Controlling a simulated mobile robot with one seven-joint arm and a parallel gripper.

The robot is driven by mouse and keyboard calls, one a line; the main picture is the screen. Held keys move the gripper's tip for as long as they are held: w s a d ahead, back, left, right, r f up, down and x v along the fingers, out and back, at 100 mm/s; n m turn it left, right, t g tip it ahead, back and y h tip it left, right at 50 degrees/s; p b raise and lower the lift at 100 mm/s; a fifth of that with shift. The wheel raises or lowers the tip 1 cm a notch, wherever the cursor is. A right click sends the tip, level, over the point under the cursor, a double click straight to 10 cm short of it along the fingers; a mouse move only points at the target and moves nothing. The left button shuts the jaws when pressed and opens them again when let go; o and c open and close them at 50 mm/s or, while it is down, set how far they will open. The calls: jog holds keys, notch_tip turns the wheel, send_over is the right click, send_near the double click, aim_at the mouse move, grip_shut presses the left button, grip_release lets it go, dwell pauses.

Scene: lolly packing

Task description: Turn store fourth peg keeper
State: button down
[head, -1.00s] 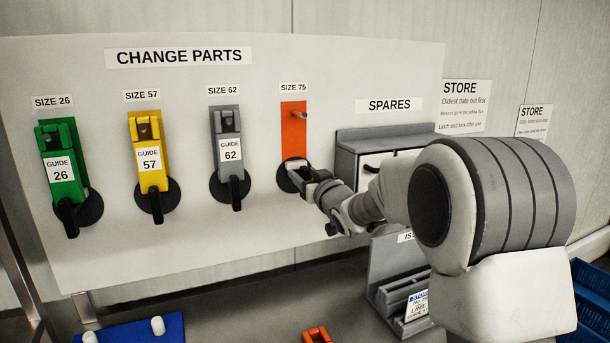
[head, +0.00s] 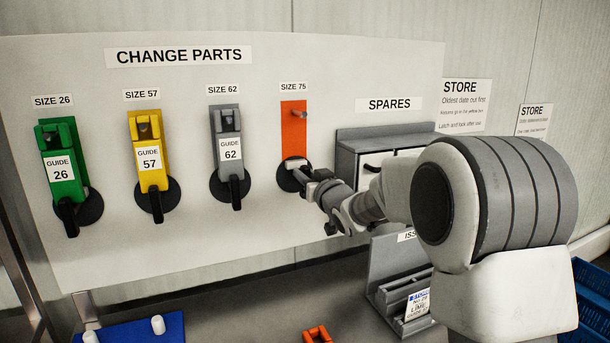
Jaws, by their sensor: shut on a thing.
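The fourth peg keeper (head: 287,178) is a black disc at the foot of the orange SIZE 75 backing (head: 294,130). A bare peg (head: 299,114) sticks out near the top of that backing, with no guide on it. My gripper (head: 306,176) is at this keeper, shut on its handle, which the fingers mostly hide. The other three keepers have black handles hanging down: one under the green guide (head: 61,170), one under the yellow guide (head: 150,160) and one under the grey guide (head: 229,150).
A grey SPARES cabinet (head: 380,138) stands right of the gripper. Below are a grey rack (head: 392,262) with a labelled card, an orange part (head: 317,335) and a blue board with white pegs (head: 135,330). Blue crates (head: 592,295) stand at the right edge.

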jog(key=m, duration=0.2)
jog(key=d+m+p, duration=0.1)
jog(key=m, duration=0.1)
jog(key=shift+w+m, duration=0.15)
jog(key=shift+m, duration=0.15)
jog(key=shift+w+d+f+m+p, duration=0.15)
jog(key=shift+f+m+p, duration=0.25)
jog(key=shift+m, duration=1.75)
jog(key=shift+d+f+m+p, duration=0.15)
jog(key=shift+f+m+p, duration=0.25)
jog(key=shift+m, duration=1.7)
jog(key=shift+w+d+f+m+p, duration=0.2)
jog(key=shift+m+p, duration=0.3)
jog(key=shift+m, duration=1.65)
jog(key=shift+s+f, duration=0.1)
jog(key=shift+s, duration=0.05)
jog(key=c, duration=0.7)
grip_release()
